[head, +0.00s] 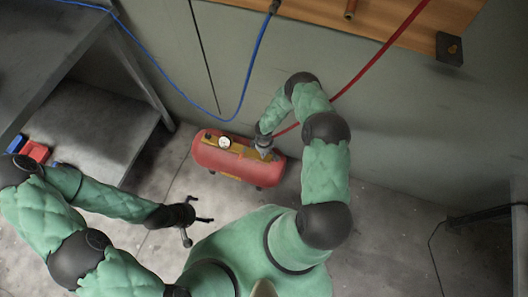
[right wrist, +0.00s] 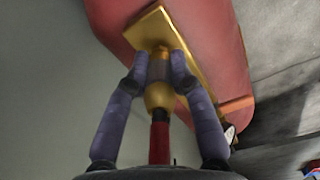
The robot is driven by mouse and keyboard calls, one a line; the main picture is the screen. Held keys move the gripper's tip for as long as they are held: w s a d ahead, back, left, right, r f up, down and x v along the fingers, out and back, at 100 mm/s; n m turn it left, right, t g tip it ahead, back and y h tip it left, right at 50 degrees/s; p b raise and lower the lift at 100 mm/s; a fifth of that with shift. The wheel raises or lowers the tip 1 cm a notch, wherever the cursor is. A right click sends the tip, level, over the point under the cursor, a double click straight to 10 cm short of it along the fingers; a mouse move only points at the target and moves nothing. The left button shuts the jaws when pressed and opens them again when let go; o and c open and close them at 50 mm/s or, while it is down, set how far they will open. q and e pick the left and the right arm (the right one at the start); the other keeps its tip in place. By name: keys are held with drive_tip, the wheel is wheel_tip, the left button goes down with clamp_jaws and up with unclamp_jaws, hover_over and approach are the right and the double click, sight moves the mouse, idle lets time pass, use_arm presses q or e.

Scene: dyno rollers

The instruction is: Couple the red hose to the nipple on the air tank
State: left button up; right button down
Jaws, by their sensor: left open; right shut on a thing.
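The red air tank (head: 212,160) lies on the floor against the wall, with a brass plate (right wrist: 135,33) on top. My right gripper (head: 264,151) is down at the tank's right end. In the right wrist view it is shut on the brass coupler (right wrist: 160,97) of the red hose (right wrist: 159,140). The coupler's far end is at the plate, between the fingertips. I cannot make out the nipple or tell whether the coupler is seated on it. In the head view the red hose (head: 378,57) runs down behind my right arm. My left gripper (head: 201,220) is open and empty above the floor.
A round gauge (head: 224,142) stands on the tank. A blue hose (head: 250,72) hangs along the wall below a wooden board (head: 400,14). A grey shelf (head: 95,125) is at the left, with red and blue bins (head: 35,151). Floor right of the tank is clear.

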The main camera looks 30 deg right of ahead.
drive_tip(key=shift+f, duration=0.4)
drive_tip(key=c, duration=1)
unclamp_jaws()
wheel_tip(320, 180, up, 12)
drive_tip(key=s+a+r+m+y+p, duration=0.4)
drive_tip(key=s+a+r+m+p, duration=0.3)
drive_tip(key=s+a+r+m, duration=0.3)
drive_tip(key=s+a+r, duration=0.4)
drive_tip(key=s+a, duration=0.3)
drive_tip(key=a, duration=0.1)
drive_tip(key=shift+r, duration=0.4)
